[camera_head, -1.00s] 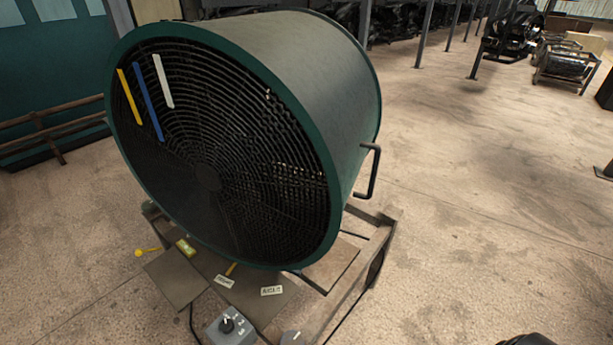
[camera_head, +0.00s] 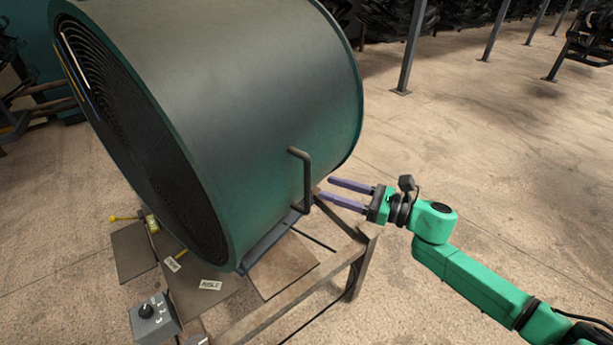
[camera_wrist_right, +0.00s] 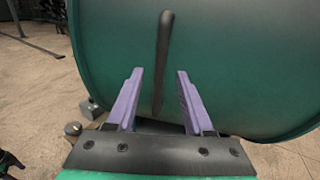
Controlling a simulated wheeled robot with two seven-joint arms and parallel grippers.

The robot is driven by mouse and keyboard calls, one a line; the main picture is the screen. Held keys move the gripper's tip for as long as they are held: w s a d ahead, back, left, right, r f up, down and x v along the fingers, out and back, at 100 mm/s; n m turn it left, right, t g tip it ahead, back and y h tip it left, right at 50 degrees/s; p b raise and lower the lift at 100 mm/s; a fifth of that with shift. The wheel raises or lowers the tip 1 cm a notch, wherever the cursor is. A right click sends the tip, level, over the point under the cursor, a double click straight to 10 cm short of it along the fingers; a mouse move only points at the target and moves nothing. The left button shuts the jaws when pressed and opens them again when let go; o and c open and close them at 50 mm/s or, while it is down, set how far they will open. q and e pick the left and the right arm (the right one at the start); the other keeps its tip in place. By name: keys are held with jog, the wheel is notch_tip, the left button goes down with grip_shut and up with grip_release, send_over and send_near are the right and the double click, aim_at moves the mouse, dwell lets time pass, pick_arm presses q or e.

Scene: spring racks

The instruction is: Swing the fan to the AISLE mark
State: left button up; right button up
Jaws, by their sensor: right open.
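The fan (camera_head: 240,100) is a large green drum on a low metal stand, its dark grille facing left. A dark bar handle (camera_head: 304,182) sticks out from its side; it also shows upright in the wrist view (camera_wrist_right: 162,60). A white label (camera_head: 210,285) that seems to read AISLE lies on the base plate below the fan. My right gripper (camera_head: 325,191) is open, its purple fingers pointing at the handle from the right, just short of it. In the wrist view, the handle lines up between the open fingers (camera_wrist_right: 159,73).
Another white label (camera_head: 172,263) and a yellow label (camera_head: 151,222) sit farther left on the base. A grey box with a knob (camera_head: 153,318) stands at the front. The stand's rail (camera_head: 290,296) runs below my right gripper. Floor at the right is open; posts (camera_head: 411,50) stand behind.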

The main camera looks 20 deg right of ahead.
jog(key=p+x, duration=0.2)
jog(key=x, duration=0.4)
jog(key=shift+w+a, duration=0.2)
jog(key=shift+w, duration=0.2)
jog(key=shift+a, duration=0.25)
jog(key=shift+d, duration=0.1)
grip_shut()
dwell(0.5)
